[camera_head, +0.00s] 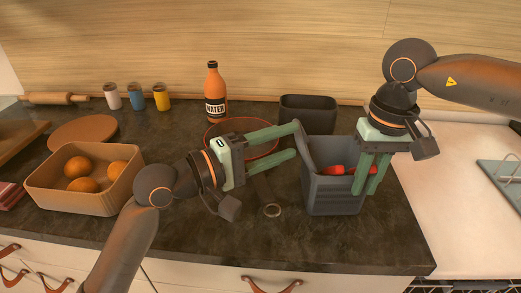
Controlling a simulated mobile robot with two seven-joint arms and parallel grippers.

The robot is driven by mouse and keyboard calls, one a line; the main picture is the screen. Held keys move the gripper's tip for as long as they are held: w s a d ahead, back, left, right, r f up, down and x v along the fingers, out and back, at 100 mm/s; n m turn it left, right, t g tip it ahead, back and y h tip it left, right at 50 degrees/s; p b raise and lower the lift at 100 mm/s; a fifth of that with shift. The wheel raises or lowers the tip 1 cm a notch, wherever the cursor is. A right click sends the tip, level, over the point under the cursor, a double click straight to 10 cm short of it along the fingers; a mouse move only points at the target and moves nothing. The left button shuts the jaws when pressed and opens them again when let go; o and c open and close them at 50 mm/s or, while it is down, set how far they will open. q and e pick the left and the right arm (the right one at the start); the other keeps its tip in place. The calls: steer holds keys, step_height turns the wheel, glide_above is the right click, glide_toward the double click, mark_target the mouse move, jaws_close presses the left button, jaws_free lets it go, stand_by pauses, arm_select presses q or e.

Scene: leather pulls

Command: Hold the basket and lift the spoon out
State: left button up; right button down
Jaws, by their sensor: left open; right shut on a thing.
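The dark grey basket (335,199) stands upright near the counter's front edge, right of centre, with red items (334,170) inside. My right gripper (371,192) points down at its right side, shut on the basket wall. My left gripper (297,141) is open, its fingers reaching right to the basket's upper left edge, where a grey piece rises. I cannot tell whether they touch it. I cannot clearly make out a spoon; part of the basket's inside is hidden by the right fingers.
An orange water bottle (212,95) and a dark bin (308,114) stand behind. A red-rimmed round plate (270,151) lies partly under my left gripper. A box of oranges (92,204) is at left.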

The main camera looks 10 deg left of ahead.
mark_target(303, 137)
arm_select(q)
steer(key=x, duration=0.6)
steer(key=shift+w+d, duration=0.15)
jaws_close()
stand_by(1.4)
arm_select(e)
steer(key=shift+r, duration=6.8)
arm_select(q)
jaws_free()
